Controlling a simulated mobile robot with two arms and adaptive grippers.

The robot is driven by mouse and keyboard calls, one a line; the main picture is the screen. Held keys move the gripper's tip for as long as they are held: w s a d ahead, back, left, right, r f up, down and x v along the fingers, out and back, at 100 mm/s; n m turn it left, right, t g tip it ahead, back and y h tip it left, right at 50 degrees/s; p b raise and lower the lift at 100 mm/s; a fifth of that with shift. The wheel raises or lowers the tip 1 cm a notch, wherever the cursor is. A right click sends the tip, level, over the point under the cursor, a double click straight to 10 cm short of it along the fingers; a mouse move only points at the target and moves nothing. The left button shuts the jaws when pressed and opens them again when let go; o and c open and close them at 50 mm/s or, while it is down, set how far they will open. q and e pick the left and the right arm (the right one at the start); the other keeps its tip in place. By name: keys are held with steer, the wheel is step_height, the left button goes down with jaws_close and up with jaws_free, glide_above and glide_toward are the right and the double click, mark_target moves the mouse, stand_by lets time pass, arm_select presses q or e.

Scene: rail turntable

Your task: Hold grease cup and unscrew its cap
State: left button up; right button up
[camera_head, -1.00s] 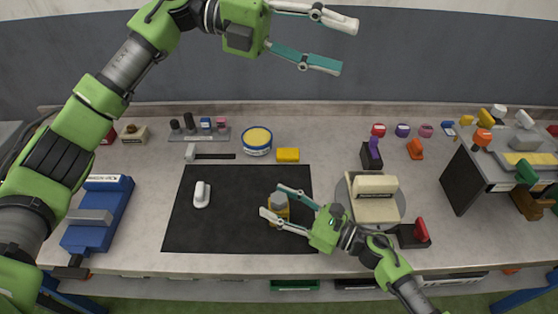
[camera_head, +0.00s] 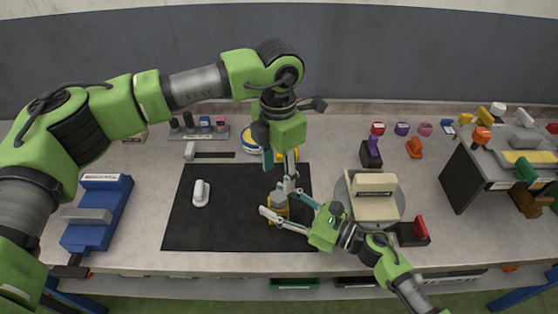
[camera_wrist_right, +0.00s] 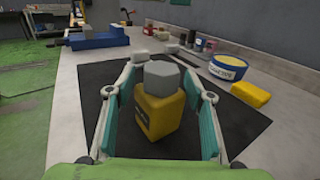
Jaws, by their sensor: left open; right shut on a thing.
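The grease cup has a yellow body (camera_wrist_right: 158,114) and a grey faceted cap (camera_wrist_right: 163,76). It stands upright on the black mat, and its cap also shows in the head view (camera_head: 279,201). My right gripper (camera_head: 270,201) is shut on the cup's body, with one teal-padded finger on each side. The cap sits above the body, clear of those fingers. My left gripper (camera_head: 280,178) is open and points down, just above and behind the cap in the head view. It partly hides the cup there and is not seen in the right wrist view.
The black mat (camera_head: 220,225) has a white handled object (camera_head: 201,193) at its left. A blue vise-like block (camera_head: 98,215) stands further left. A round turntable with a beige block (camera_head: 374,206) is right of my right gripper. A yellow box and round tin are behind my left gripper.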

mark_target(278, 195)
arm_select(q)
step_height(278, 195, down, 9)
steer(key=shift+r, duration=0.2)
steer(key=c, duration=1.2)
steer(key=n, duration=0.6)
